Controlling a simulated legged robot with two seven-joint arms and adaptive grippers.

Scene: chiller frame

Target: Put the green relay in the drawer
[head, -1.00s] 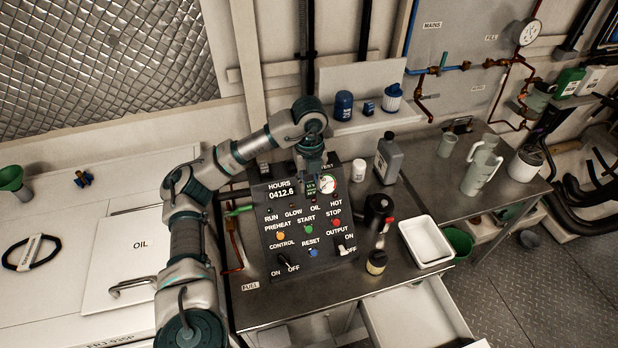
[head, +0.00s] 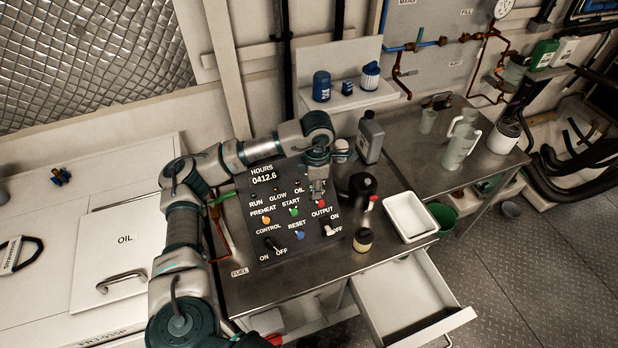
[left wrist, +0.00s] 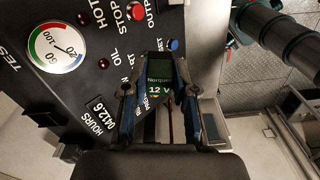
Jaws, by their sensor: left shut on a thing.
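The green relay (left wrist: 160,72), a small dark block with a green "12 V" label, sits between the two fingers of my left gripper (left wrist: 157,84) in the left wrist view. The gripper is shut on it. In the head view my left gripper (head: 318,187) hangs over the upper right part of the control panel (head: 285,225); the relay is hard to make out there. The drawer (head: 405,300) under the bench is pulled open to the lower right of the gripper, and the part of its inside that shows looks empty. My right gripper is not in view.
The floor right of the drawer is clear.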

